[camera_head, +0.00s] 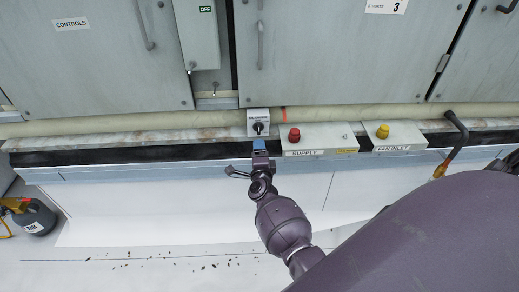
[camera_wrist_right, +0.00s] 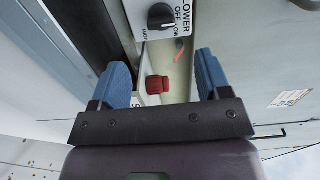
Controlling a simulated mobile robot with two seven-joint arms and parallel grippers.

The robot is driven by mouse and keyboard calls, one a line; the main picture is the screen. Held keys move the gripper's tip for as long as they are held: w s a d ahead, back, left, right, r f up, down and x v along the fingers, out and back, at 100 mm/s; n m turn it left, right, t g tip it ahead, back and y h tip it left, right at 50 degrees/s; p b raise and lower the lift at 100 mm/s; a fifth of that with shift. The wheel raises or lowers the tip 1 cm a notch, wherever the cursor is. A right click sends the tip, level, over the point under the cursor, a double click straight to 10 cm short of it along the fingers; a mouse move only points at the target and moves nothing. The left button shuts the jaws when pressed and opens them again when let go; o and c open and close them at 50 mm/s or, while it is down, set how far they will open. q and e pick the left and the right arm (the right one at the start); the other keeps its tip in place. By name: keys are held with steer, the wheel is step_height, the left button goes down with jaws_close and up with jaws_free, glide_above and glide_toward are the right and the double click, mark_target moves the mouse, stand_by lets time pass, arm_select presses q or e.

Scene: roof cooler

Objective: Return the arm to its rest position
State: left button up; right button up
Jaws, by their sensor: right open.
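My right gripper (camera_head: 259,146) is at the front edge of the cabinet ledge, just below a small white switch box with a black rotary knob (camera_head: 259,127). In the right wrist view the gripper's blue fingers (camera_wrist_right: 162,68) are wide apart with nothing held between them. The black knob (camera_wrist_right: 160,17) is beyond the fingertips there, apart from them. My right arm (camera_head: 283,222) reaches up from the lower right. My left gripper is not in view.
Right of the gripper are boxes with a red button (camera_head: 294,135) and a yellow button (camera_head: 382,131). A pipe (camera_head: 349,116) runs along the cabinets. The floor below is largely clear.

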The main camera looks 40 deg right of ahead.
stand_by(0.5)
steer(key=s+a+r+n+t+y, duration=0.15)
steer(key=a+r+n+y, duration=0.55)
steer(key=n, duration=0.9)
steer(key=s+a+f+n+g+y, duration=0.1)
steer(key=s+f+n, duration=0.3)
steer(key=s, duration=1)
steer(key=s+a+f+n+g+y, duration=0.1)
steer(key=s+f+n+g, duration=0.3)
steer(key=s, duration=1.1)
step_height(320, 180, down, 2)
steer(key=shift+s+a+f+n+g+y, duration=0.1)
steer(key=shift+s+a+n+g+y, duration=0.2)
steer(key=shift+a+n, duration=0.45)
steer(key=shift+a, duration=0.15)
